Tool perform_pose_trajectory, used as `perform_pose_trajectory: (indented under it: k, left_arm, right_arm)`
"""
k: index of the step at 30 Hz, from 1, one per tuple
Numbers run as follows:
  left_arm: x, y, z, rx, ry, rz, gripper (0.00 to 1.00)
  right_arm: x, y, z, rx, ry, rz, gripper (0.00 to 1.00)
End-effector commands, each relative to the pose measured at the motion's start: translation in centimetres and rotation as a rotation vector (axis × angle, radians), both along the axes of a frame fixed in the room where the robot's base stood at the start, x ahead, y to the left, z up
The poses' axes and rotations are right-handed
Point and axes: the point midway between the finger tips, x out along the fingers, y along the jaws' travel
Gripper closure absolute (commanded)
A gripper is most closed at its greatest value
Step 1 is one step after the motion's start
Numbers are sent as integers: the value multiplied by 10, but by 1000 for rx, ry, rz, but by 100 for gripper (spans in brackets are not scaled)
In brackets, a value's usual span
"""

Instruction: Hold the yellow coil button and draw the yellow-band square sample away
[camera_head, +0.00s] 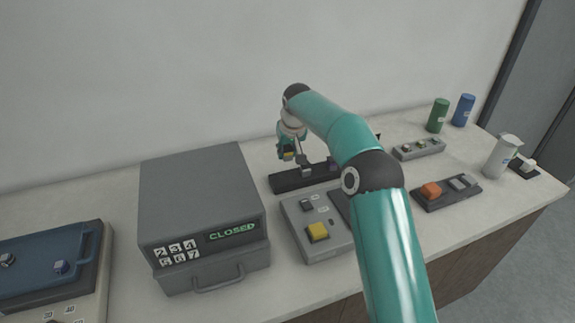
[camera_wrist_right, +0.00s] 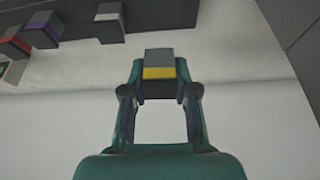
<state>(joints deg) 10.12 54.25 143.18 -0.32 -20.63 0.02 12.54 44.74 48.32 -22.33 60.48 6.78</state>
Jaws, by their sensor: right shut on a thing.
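The yellow coil button (camera_head: 318,231) sits on the grey control box (camera_head: 330,248) in the middle of the bench, with no gripper on it. My right gripper (camera_head: 287,154) is behind this box, above the left part of a dark rack (camera_head: 285,184). In the right wrist view my right gripper (camera_wrist_right: 160,88) is shut on the yellow-band square sample (camera_wrist_right: 159,62), a grey block with a yellow stripe between the fingertips. The sample appears raised clear of the rack. My left gripper is not in view.
A grey oven-like box (camera_head: 200,205) reading CLOSED stands left of the control box. A blue-lidded unit (camera_head: 45,265) is at far left. An orange-button panel (camera_head: 445,190), a white cup (camera_head: 500,158) and green (camera_head: 438,116) and blue (camera_head: 463,110) cylinders stand right.

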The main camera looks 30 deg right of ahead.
Motion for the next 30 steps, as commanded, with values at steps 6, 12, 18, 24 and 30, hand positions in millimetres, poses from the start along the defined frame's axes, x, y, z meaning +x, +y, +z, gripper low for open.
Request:
perform_pose_trajectory:
  k: [6,12,18,24,30]
  left_arm:
    - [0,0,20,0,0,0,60]
    - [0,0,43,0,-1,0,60]
    - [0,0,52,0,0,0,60]
    - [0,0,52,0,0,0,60]
    - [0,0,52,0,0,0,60]
  right_arm:
    - [1,0,71,-1,-7,0,100]
    - [1,1,111,0,-3,1,100]
    - [1,1,126,0,-2,0,100]
    - [0,1,126,0,-1,1,100]
    - [0,1,126,0,-2,1,100]
